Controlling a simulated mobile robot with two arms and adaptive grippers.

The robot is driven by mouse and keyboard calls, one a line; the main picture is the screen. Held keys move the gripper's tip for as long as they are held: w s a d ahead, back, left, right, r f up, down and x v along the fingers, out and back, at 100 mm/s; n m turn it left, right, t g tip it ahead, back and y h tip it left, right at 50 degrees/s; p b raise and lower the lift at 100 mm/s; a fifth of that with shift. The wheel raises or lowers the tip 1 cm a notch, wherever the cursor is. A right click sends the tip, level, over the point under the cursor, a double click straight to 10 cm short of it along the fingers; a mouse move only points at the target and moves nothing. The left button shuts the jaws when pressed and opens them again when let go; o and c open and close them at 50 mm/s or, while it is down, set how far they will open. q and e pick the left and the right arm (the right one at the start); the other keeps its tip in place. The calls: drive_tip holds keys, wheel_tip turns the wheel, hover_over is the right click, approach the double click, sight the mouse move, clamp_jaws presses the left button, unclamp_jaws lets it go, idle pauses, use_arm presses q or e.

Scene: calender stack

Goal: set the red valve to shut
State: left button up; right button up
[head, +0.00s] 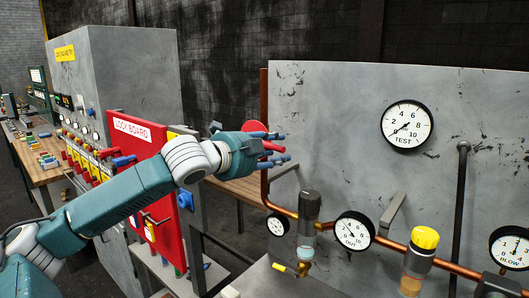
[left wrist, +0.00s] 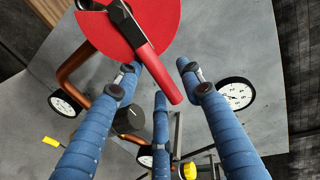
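The red valve shows in the left wrist view as a red round plate (left wrist: 165,18) with a lever, dark at its pivot and red along its handle (left wrist: 158,70). The handle slants down to the right. In the head view the plate (head: 255,126) is partly hidden behind my left gripper (head: 276,150). The gripper's blue fingers (left wrist: 160,76) are spread around the handle's lower part, with gaps visible between them. The handle lies among the fingertips; whether any finger touches it I cannot tell. My right gripper is not in view.
A grey panel carries the TEST gauge (head: 407,125), the OUT gauge (head: 354,231) and a copper pipe (head: 390,243). A yellow-capped fitting (head: 424,240) is on the pipe. The red lock board (head: 134,150) stands left, partly behind my arm. A wooden bench (head: 243,187) lies behind.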

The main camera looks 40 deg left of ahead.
use_arm(q)
drive_tip(key=s, duration=0.1)
drive_tip(key=s+r, duration=0.1)
drive_tip(key=s, duration=0.1)
drive_tip(key=shift+s+d, duration=0.15)
drive_tip(key=shift+s, duration=0.05)
drive_tip(key=s+r, duration=0.1)
drive_tip(key=s, duration=0.7)
drive_tip(key=shift+s+a+r, duration=0.15)
drive_tip(key=shift+a, duration=0.1)
idle(0.5)
